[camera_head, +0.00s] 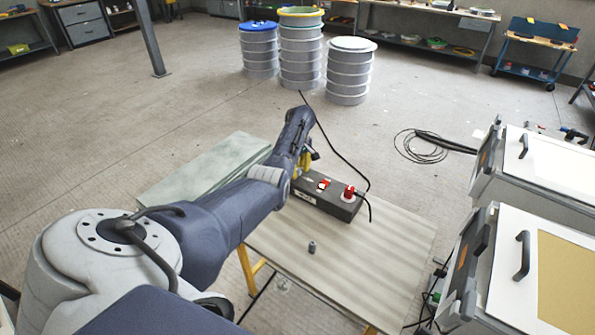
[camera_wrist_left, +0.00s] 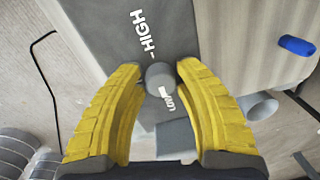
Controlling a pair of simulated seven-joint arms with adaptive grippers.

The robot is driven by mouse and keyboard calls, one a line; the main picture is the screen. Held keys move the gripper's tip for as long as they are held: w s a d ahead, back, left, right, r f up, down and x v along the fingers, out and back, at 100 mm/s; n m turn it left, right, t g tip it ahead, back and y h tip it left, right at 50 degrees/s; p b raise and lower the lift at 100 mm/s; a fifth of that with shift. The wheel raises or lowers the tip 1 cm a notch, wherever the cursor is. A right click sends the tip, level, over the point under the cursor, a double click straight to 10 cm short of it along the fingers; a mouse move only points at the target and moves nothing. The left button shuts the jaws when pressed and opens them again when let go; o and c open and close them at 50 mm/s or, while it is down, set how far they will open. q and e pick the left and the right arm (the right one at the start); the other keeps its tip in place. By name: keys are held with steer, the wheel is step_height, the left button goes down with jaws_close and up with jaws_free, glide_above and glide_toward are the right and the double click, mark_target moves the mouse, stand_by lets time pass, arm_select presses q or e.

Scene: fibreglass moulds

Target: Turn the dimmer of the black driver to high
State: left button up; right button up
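The black driver (camera_head: 325,198) is a long dark box on the table, with a red switch and a red plug on its top. In the left wrist view its dark top face (camera_wrist_left: 112,22) carries the white words HIGH and LOW. The dimmer (camera_wrist_left: 160,76) is a small round grey knob beside these words. My left gripper (camera_wrist_left: 160,72) has its yellow fingers on both sides of the knob, with the tips appearing to touch it. In the head view my left gripper (camera_head: 307,160) is at the driver's far left end, and my arm hides that end. My right gripper is not in view.
A black cable runs from the red plug (camera_head: 349,192). White-topped cases (camera_head: 550,165) stand at right.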

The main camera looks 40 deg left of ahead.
arm_select(q)
jaws_close()
